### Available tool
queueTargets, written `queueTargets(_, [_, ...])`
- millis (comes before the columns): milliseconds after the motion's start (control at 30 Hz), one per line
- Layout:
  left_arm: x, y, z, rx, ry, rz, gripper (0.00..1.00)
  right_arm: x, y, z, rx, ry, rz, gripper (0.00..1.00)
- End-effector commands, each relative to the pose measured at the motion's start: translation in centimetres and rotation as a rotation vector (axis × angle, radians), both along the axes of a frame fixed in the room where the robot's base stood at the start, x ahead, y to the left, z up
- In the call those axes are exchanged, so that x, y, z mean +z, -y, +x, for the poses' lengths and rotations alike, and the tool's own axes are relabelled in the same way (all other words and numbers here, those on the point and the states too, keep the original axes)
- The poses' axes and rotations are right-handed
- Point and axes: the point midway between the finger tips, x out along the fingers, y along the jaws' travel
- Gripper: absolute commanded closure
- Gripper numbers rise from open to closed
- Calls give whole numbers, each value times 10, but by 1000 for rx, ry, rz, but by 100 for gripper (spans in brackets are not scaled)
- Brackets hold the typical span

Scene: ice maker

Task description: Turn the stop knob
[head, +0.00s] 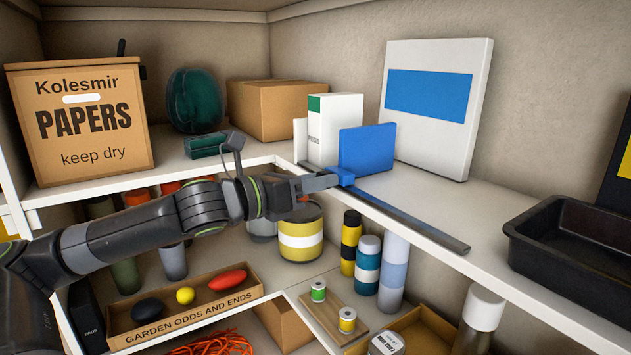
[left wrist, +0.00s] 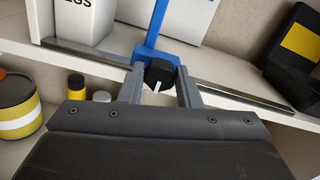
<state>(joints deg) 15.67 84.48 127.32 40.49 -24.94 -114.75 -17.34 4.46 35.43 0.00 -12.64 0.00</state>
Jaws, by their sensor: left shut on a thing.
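The stop is a blue upright plate (head: 366,149) on a dark metal rail (head: 415,225) along the front edge of the upper shelf. In the left wrist view its blue part (left wrist: 155,28) rises behind a black stop knob (left wrist: 159,74) with a white mark. My left gripper (head: 328,181) reaches the stop from the left and front. In the left wrist view its two fingers (left wrist: 160,87) stand on either side of the knob, and it is shut on it. The knob is hidden in the head view. My right gripper is not in view.
White boxes (head: 335,128) stand behind and left of the stop, and a large white panel with a blue patch (head: 436,105) leans behind it. A black tray (head: 575,240) is on the shelf at right. Tins and jars (head: 301,235) stand on the shelf below my arm.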

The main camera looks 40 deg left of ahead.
Motion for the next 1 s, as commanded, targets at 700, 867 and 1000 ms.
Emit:
queueTargets(700, [0, -1, 0, -1, -169, -406, 93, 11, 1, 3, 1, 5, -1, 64])
queueTargets(867, [0, -1, 0, -1, -227, -547, 93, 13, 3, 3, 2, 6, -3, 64])
queueTargets(1000, [0, -1, 1, -2, -278, -669, 93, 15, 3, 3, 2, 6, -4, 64])
